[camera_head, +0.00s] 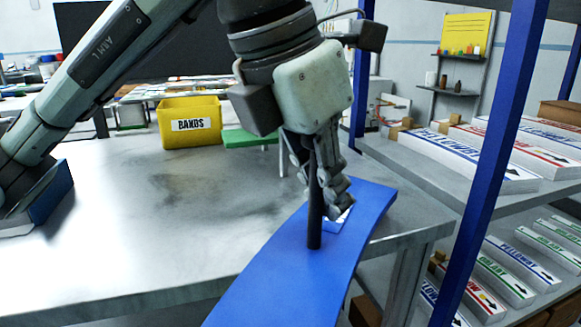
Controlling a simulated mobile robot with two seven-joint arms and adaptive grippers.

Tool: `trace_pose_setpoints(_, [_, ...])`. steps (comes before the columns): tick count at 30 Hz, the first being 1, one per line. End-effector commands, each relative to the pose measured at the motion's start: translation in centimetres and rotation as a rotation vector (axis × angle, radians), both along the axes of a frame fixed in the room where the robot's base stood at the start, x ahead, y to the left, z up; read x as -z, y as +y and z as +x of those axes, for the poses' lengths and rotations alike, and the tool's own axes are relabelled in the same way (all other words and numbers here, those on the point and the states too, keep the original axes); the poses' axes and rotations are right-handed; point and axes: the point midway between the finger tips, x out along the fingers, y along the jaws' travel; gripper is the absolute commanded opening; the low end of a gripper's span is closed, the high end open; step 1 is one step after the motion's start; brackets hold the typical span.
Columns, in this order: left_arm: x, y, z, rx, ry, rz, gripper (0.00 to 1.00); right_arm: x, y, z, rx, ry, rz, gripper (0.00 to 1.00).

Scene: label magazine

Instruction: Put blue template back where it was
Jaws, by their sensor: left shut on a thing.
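The blue template (290,262) is a long flat blue plate with an upright black handle (314,215). It lies at a slant across the right end of the metal table, and its near end runs out of the bottom of the view. My left gripper (322,190) points down and is shut on the template's handle. A white patch shows on the plate just behind the fingers. Whether the plate rests on the table or hangs just above it, I cannot tell. My right gripper is not in view.
A yellow bin (190,122) labelled BANDS stands at the table's back edge, with a green piece (248,137) beside it. A blue rack post (490,160) rises at the right. Shelves behind it hold stacks of labels (470,150).

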Motion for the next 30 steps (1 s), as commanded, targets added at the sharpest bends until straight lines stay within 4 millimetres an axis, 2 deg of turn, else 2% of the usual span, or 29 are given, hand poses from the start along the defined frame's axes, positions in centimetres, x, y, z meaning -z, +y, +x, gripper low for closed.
trace_pose_setpoints(3, [-0.2,1.0,3.0,-0.006,0.004,-0.003,0.00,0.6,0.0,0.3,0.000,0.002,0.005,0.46])
trace_pose_setpoints(6, [-0.2,1.6,5.1,-0.003,0.003,-0.004,0.00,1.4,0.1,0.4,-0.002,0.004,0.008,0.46])
trace_pose_setpoints(9, [-0.2,2.1,6.5,-0.002,0.001,-0.003,0.00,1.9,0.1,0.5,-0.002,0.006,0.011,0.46])
trace_pose_setpoints(16, [-0.1,2.7,8.4,-0.002,0.001,-0.002,0.00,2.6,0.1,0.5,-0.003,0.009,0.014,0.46])
trace_pose_setpoints(22, [-0.2,3.8,11.7,-0.003,0.000,-0.001,0.00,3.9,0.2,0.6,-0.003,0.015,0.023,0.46])
trace_pose_setpoints(25, [1.1,3.8,11.6,0.002,0.001,-0.001,0.00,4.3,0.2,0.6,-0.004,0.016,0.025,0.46])
trace_pose_setpoints(30, [1.4,3.8,11.6,0.000,-0.002,-0.001,0.00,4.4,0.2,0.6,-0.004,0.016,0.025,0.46])
